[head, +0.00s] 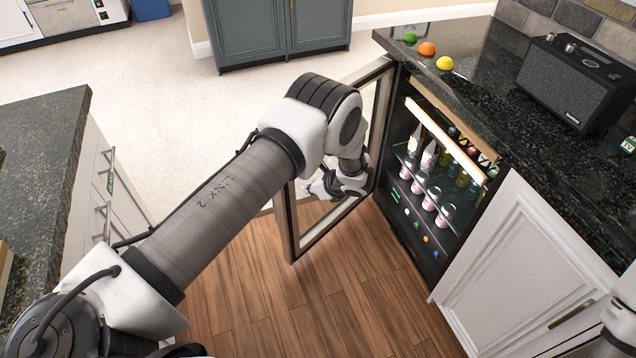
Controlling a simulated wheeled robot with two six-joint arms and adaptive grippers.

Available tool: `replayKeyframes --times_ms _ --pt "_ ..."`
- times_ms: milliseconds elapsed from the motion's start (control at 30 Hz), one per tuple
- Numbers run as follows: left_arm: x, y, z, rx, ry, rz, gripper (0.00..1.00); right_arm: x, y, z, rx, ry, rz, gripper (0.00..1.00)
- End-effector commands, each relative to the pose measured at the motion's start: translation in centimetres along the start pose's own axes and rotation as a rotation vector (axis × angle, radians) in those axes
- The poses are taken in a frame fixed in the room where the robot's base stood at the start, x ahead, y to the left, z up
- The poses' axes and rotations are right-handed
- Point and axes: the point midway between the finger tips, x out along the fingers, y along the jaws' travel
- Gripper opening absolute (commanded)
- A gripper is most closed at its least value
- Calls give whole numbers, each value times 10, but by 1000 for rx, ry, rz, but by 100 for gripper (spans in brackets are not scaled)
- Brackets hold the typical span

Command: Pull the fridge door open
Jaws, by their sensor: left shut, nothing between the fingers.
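The fridge door (294,232), a dark-framed glass panel, stands wide open, swung out to the left from its far edge. The fridge (430,195) under the counter shows its lit inside, with bottles and cups on a shelf. My left gripper (336,188) is shut and empty at the door's glass, inside its frame in the picture. I cannot tell whether it touches the door. My left forearm and wrist hide the door's upper left part. Only a piece of my right arm shows at the lower right edge; its gripper is out of view.
Green, orange and yellow fruits (427,49) and a black speaker (568,82) stand on the dark counter (480,60) above the fridge. A white cabinet (530,265) is right of the fridge. Another counter (45,150) is at left. The wooden floor (320,310) before the fridge is clear.

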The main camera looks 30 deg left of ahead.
Motion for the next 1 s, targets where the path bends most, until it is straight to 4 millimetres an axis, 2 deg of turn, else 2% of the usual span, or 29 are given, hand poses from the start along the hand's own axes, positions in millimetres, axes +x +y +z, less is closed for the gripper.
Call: replayKeyframes --times_ms 100,200,300,800,1000 --pt "26 1 1 -2 1 3 0 -5 0 0 0 0 0 40" --pt "36 1 17 -3 0 2 0 -12 0 0 0 0 0 40" --pt "45 0 25 -2 1 1 0 -14 0 0 0 0 0 40" --pt "52 0 30 2 1 -2 0 -14 0 0 0 0 0 40" --pt "68 3 44 25 1 -25 0 -9 0 0 0 0 0 40"
